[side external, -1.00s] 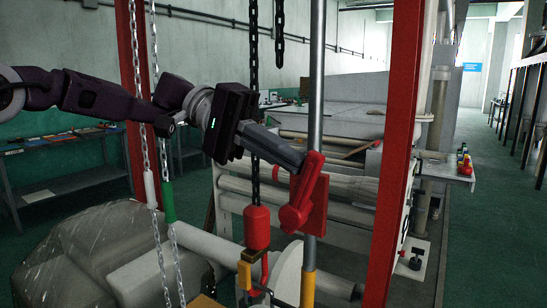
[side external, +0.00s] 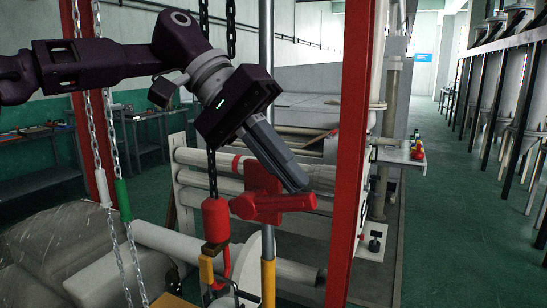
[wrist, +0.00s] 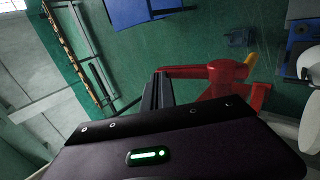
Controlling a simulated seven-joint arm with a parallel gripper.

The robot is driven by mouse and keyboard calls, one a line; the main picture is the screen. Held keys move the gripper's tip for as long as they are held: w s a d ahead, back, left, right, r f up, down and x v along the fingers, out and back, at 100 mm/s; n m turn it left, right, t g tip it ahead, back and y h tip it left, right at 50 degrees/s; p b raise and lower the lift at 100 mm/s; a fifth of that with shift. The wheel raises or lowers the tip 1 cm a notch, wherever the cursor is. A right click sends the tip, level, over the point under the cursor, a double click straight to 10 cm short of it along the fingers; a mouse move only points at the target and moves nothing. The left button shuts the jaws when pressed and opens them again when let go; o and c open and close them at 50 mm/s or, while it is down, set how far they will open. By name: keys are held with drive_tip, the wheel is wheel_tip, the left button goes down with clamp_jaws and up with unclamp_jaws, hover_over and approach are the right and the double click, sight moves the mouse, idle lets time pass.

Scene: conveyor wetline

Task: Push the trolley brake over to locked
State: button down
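The red brake lever (side external: 282,203) lies nearly level in the side view, its free end pointing right. It is mounted by a red bracket (side external: 262,178) on a grey upright pole (side external: 267,80). In the wrist view the lever (wrist: 190,72) runs left from its red hub, its end beside my fingertips. My gripper (side external: 299,186) points down and right, its fingers together with nothing between them. The fingertips are at the upper side of the lever's free end; I cannot tell whether they touch. The gripper also shows in the wrist view (wrist: 159,78).
A red post (side external: 352,150) stands right of the lever. Chains (side external: 95,120) hang at the left, and a red cylinder (side external: 216,220) hangs from a dark chain by the pole. White rollers (side external: 215,182) lie behind.

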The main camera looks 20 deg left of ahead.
sight(262, 196)
drive_tip(key=shift+x, duration=1.25)
drive_tip(key=shift+f, duration=0.1)
drive_tip(key=v, duration=0.7)
drive_tip(key=shift+a, duration=0.15)
drive_tip(key=s+a+f+t+y, duration=0.2)
drive_tip(key=s+a+f+y, duration=0.2)
drive_tip(key=s+a+f, duration=0.5)
drive_tip(key=s+a+f+t+y, duration=0.3)
drive_tip(key=s+a+f, duration=0.6)
drive_tip(key=s+a, duration=0.3)
drive_tip(key=s+y, duration=0.1)
drive_tip(key=s, duration=0.2)
drive_tip(key=shift+a+f+t+y, duration=0.15)
drive_tip(key=shift+a+t+y, duration=0.15)
drive_tip(key=shift+a+y, duration=0.1)
